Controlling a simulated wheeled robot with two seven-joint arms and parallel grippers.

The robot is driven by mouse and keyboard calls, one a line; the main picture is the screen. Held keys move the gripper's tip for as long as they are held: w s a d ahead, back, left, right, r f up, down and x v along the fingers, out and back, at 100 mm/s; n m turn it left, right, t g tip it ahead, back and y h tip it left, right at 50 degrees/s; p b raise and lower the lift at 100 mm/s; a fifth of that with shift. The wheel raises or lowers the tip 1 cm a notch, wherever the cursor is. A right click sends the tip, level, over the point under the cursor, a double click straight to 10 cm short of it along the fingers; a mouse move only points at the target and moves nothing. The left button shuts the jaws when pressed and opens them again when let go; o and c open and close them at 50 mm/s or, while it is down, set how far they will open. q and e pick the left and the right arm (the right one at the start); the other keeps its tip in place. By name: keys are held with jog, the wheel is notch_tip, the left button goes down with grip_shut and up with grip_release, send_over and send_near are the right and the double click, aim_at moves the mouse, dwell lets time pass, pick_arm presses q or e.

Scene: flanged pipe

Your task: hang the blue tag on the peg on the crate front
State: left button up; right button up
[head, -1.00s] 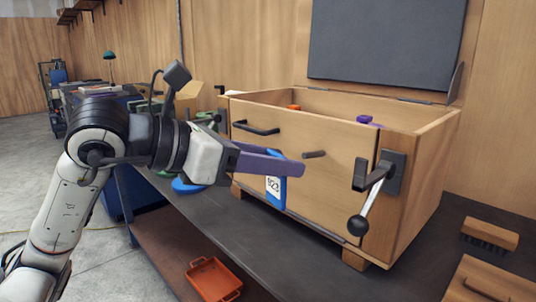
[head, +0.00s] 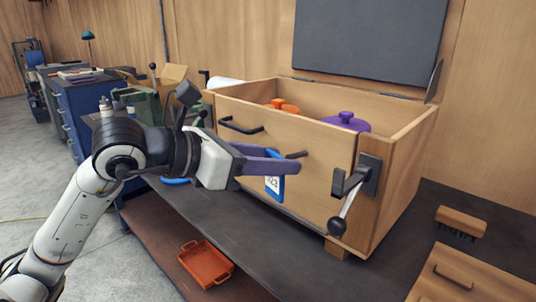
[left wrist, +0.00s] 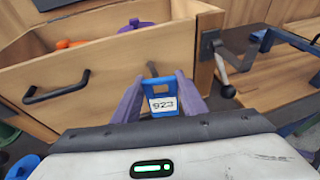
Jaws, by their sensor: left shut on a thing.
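The blue tag (head: 273,188) hangs upright from my left gripper (head: 285,163), whose purple fingers are shut on it. In the left wrist view the tag (left wrist: 162,104) has a white label reading 923 and an opening near its top, and sits between the left fingers (left wrist: 160,84). The dark peg (head: 297,154) sticks out of the wooden crate front (head: 318,168). In the head view it shows just above the fingertips; in the left wrist view the peg (left wrist: 152,68) is just beyond the tag's top. I cannot tell whether tag and peg touch. My right gripper is out of view.
The crate front has a black bar handle (head: 241,127) on the left and a crank lever (head: 345,205) with a black knob on the right. Orange (head: 283,105) and purple (head: 346,121) lidded things are inside the crate. A brush (head: 461,222) lies on the bench at right.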

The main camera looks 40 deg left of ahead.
pick_arm(q)
jog(key=shift+w+d+p, duration=0.1)
jog(key=shift+w+p, duration=0.45)
jog(key=shift+w, duration=0.35)
jog(key=shift+w+p, duration=0.65)
jog(key=shift+w, duration=0.15)
jog(key=shift+w+d+p, duration=0.1)
jog(key=shift+w+p, duration=0.25)
jog(key=shift+w, duration=0.1)
jog(key=shift+w+f, duration=0.3)
jog(key=shift+w, duration=0.15)
jog(key=shift+r, duration=0.15)
